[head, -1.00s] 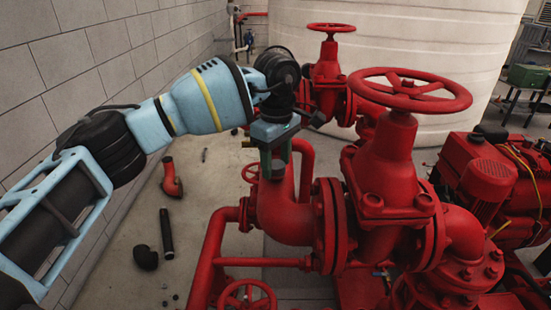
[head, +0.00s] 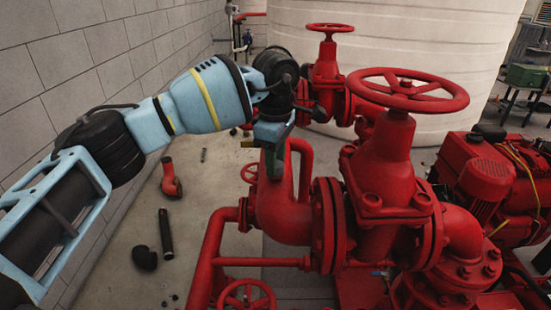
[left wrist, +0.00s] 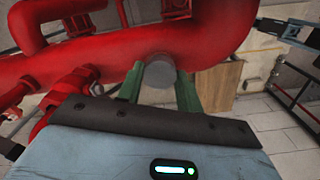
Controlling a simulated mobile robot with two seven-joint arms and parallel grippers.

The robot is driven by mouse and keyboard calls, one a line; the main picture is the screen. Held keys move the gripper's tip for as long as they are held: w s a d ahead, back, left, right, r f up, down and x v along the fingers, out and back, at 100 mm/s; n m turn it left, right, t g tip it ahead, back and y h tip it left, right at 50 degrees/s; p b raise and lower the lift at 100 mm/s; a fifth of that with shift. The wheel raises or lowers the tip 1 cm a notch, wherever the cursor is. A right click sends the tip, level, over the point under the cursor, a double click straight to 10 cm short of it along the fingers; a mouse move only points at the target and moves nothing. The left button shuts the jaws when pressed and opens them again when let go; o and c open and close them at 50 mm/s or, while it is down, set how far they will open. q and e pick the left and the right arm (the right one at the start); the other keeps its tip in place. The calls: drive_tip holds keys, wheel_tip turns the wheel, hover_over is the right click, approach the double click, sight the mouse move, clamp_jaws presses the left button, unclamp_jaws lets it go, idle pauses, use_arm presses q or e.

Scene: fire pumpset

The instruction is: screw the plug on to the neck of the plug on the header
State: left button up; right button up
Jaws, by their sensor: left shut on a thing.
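My left gripper (head: 272,165) reaches down to the top of the red header pipe (head: 283,212) in the head view. In the left wrist view its two green fingers (left wrist: 160,85) stand either side of a grey, round-ended plug (left wrist: 160,68). The gripper is shut on the plug. The plug sits against the red header pipe (left wrist: 215,40). The neck is hidden behind the plug and fingers, so I cannot tell how deep the plug sits.
A large red handwheel valve (head: 385,180) stands right of the gripper. A thin red pipe (head: 303,170) rises close beside it. A loose red elbow (head: 171,180), a black tube (head: 166,232) and a black elbow (head: 145,258) lie on the floor at left.

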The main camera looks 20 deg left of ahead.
use_arm(q)
drive_tip(key=shift+c, duration=0.6)
drive_tip(key=shift+f+m+b, duration=0.15)
drive_tip(key=shift+m+b, duration=0.15)
drive_tip(key=shift+m, duration=0.3)
drive_tip(key=shift+m+b, duration=0.45)
drive_tip(key=shift+m, duration=0.75)
drive_tip(key=o, duration=1.3)
drive_tip(key=shift+c, duration=0.2)
use_arm(e)
drive_tip(key=s+f, duration=0.2)
drive_tip(key=shift+d+f+g, duration=0.15)
drive_tip(key=shift+f+g, duration=0.15)
drive_tip(key=shift+g, duration=0.1)
drive_tip(key=shift+s, duration=0.1)
use_arm(q)
wheel_tip(320, 180, up, 7)
drive_tip(key=shift+f+b, duration=0.1)
drive_tip(key=shift+b, duration=0.25)
drive_tip(key=shift+r, duration=0.7)
use_arm(e)
drive_tip(key=shift+s+f+g, duration=0.3)
drive_tip(key=shift+s+f, duration=0.6)
drive_tip(key=shift+f, duration=0.15)
